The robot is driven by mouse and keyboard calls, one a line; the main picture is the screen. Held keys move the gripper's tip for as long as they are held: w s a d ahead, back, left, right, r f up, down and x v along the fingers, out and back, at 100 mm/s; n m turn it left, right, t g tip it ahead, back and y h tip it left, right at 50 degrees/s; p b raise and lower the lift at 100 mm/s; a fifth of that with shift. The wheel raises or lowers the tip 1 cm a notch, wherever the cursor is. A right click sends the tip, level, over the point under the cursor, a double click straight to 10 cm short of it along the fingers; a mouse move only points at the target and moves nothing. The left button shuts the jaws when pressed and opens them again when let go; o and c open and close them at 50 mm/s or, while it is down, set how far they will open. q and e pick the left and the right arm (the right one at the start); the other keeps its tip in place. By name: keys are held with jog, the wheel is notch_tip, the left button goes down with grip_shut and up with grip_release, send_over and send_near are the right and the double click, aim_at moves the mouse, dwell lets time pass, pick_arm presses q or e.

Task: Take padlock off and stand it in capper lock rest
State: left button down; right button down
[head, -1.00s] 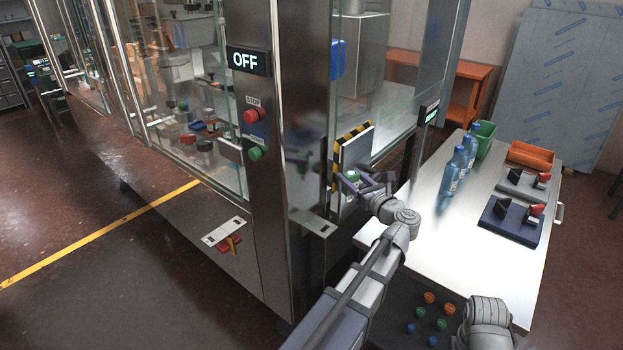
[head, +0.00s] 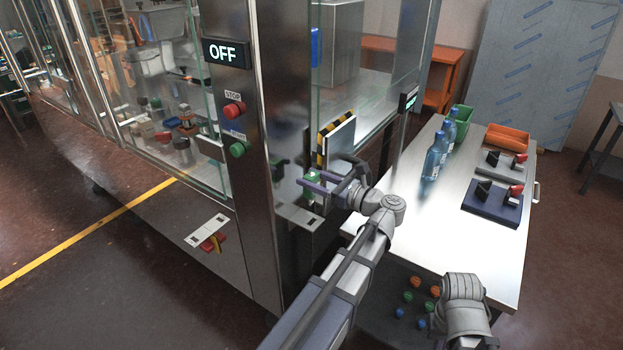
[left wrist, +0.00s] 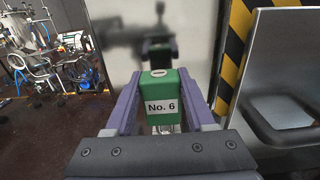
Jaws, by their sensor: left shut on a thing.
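My left gripper (head: 314,188) is shut on a green padlock (head: 312,178), just in front of the machine's steel corner post. In the left wrist view the padlock (left wrist: 162,98) sits between the two purple fingers, with a white label reading "No. 6". Part of its metal shackle shows below the body, toward the gripper's palm. A small grey ledge with dark slots (head: 300,217), possibly the capper lock rest, is on the post just below and left of the gripper. The padlock is apart from it. My right gripper is out of view; only part of that arm shows.
A guard panel with black-yellow stripes (head: 322,145) stands right behind the gripper. A similar slotted ledge (head: 207,230) is above a red-yellow switch (head: 213,243).

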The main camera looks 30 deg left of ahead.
pick_arm(q)
notch_tip(320, 180, down, 10)
jog(key=b, duration=0.9)
jog(key=shift+r+b, duration=0.2)
jog(key=shift+b, duration=0.1)
jog(key=shift+d+f+b, duration=0.1)
jog(key=shift+f+b, duration=0.2)
dwell(1.2)
jog(key=shift+c, duration=0.8)
grip_release()
jog(key=shift+d, duration=0.1)
jog(key=d, duration=0.7)
jog(key=shift+s+d, duration=0.3)
